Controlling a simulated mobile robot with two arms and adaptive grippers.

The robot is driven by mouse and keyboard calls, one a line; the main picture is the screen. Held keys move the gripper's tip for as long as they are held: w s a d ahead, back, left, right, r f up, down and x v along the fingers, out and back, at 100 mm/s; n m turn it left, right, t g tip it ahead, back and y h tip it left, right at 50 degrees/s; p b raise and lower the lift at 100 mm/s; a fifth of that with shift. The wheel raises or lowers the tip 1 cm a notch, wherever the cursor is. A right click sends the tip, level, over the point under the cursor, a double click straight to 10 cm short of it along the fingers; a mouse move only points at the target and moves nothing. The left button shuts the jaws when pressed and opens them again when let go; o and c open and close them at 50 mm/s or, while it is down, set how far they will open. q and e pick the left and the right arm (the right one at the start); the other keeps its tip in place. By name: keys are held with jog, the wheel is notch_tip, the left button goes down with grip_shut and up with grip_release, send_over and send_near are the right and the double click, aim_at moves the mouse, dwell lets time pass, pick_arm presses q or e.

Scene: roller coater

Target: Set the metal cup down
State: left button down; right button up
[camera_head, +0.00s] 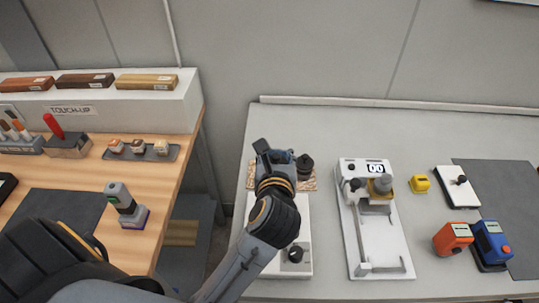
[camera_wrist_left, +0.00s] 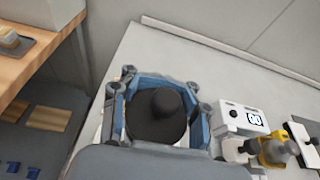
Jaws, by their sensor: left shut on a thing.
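My left gripper (camera_head: 280,156) is over the left part of the grey bench, at a speckled mat. In the left wrist view, its blue-lined fingers (camera_wrist_left: 160,105) are shut around a dark round thing with a knob-like top (camera_wrist_left: 158,118). I cannot tell whether this is the metal cup; its lower part is hidden. In the head view, a black knobbed thing (camera_head: 305,165) shows just right of the fingers. No plain metal cup can be made out with certainty. My right gripper is not in view.
Right of my left arm stands a white device with a display (camera_head: 375,169) and a brass-coloured part (camera_head: 382,184). A wooden table (camera_head: 165,185) is at left, beyond a gap.

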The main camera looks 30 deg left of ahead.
pick_arm(q)
jog(key=w+a+f+p, duration=0.1)
jog(key=w+a+f, duration=0.2)
jog(key=w+f, duration=0.1)
jog(key=w+a+f+p, duration=0.1)
jog(key=w+a+f, duration=0.2)
jog(key=w+a, duration=0.1)
jog(key=shift+w+a+f, duration=0.15)
jog(key=shift+a+f, duration=0.1)
jog(key=shift+f, duration=0.1)
jog(key=shift+w+a+f, duration=0.2)
jog(key=shift+w+f, duration=0.1)
jog(key=shift+f, duration=0.25)
notch_tip(320, 180, down, 3)
jog(key=shift+w+a+f+p, duration=0.1)
jog(key=shift+a+p, duration=0.05)
jog(key=shift+p, duration=0.3)
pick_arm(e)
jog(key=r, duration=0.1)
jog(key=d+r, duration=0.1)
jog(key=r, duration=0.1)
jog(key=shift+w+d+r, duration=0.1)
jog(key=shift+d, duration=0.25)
pick_arm(q)
jog(key=shift+f, duration=0.15)
jog(key=shift+f, duration=0.15)
jog(key=c, duration=0.7)
grip_release()
